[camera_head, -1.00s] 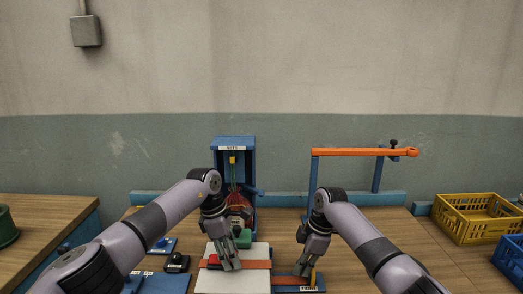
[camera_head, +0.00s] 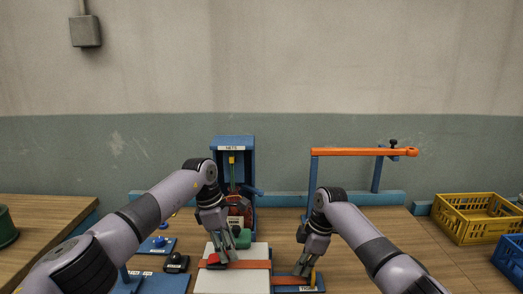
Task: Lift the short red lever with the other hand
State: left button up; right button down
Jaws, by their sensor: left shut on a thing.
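A white sack or pad (camera_head: 250,284) lies on the bench with an orange strap (camera_head: 255,265) across it. A small red part (camera_head: 213,258), which looks like the short red lever, shows at the strap's left end. My left gripper (camera_head: 227,260) is shut at this red part, its fingers partly covering it.
A blue stand (camera_head: 233,143) with a green block (camera_head: 242,239) at its foot stands behind my left gripper. An orange bar (camera_head: 360,152) on blue posts is behind my right arm. A yellow crate (camera_head: 478,217) is at the right.

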pick_arm(q)
jog(key=shift+w+a+r, duration=0.1)
jog(key=shift+a+r, duration=0.2)
pick_arm(e)
jog(key=shift+d+f, duration=0.1)
jog(key=shift+d, duration=0.1)
pick_arm(q)
jog(key=shift+a+r, duration=0.45)
jog(key=shift+r, duration=0.05)
jog(key=shift+a, duration=0.1)
jog(key=shift+a+r, duration=0.45)
jog(key=shift+a, duration=0.35)
jog(key=shift+a+r, duration=0.2)
jog(key=shift+a, duration=0.55)
